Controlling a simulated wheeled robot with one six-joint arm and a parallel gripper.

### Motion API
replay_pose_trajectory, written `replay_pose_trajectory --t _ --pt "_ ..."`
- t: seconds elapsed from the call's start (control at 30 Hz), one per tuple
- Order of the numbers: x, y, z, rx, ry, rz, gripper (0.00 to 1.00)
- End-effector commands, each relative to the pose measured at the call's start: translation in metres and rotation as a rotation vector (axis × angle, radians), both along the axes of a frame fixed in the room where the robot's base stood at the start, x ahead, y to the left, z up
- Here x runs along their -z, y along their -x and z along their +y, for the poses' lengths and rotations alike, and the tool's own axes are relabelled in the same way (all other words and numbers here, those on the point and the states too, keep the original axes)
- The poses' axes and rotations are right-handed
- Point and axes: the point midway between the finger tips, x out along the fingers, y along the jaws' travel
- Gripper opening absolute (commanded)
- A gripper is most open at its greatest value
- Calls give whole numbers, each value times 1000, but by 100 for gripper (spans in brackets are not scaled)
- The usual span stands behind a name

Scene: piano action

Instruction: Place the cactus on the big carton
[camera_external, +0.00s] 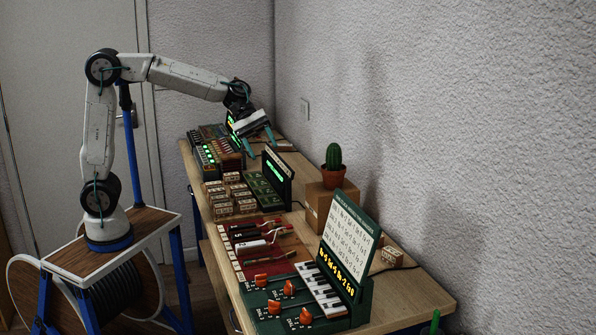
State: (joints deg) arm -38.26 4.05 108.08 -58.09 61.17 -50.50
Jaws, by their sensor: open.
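A green cactus in a brown pot (332,168) stands upright on top of a brown cardboard carton (317,206) against the wall, behind the desk's devices. This carton is the largest box in view; its lower part is hidden by the green panels. My gripper (261,146) is open and empty, with teal fingers pointing down. It is over the far end of the desk, to the left of the cactus and clear of it.
Another small box (392,256) lies behind the sign panel (347,240). A small piano keyboard (320,290) with orange knobs is in front. An upright dark screen (277,172) stands left of the big carton.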

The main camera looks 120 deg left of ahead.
Motion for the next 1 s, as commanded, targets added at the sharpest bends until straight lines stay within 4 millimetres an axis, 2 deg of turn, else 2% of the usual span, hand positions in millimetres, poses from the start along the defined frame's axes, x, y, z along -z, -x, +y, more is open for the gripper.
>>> replay_pose_trajectory --t 0.03,0.1,0.17,0.2,0.33,0.4,0.5,0.6,0.7,0.77,1.0 --pt "-2 20 -47 138 -100 4 57" --pt "3 54 -98 336 -245 8 57" --pt "9 86 -135 508 -366 7 57" --pt "14 109 -156 622 -445 5 57" --pt "36 188 -205 999 -694 -14 57" --pt "50 229 -219 1195 -817 -26 57" --pt "69 277 -225 1439 -970 -44 57" --pt "84 309 -223 1624 -1081 -56 57" --pt "94 327 -219 1739 -1148 -60 57" --pt "96 332 -218 1775 -1171 -61 57" --pt "98 335 -216 1798 -1182 -60 57"
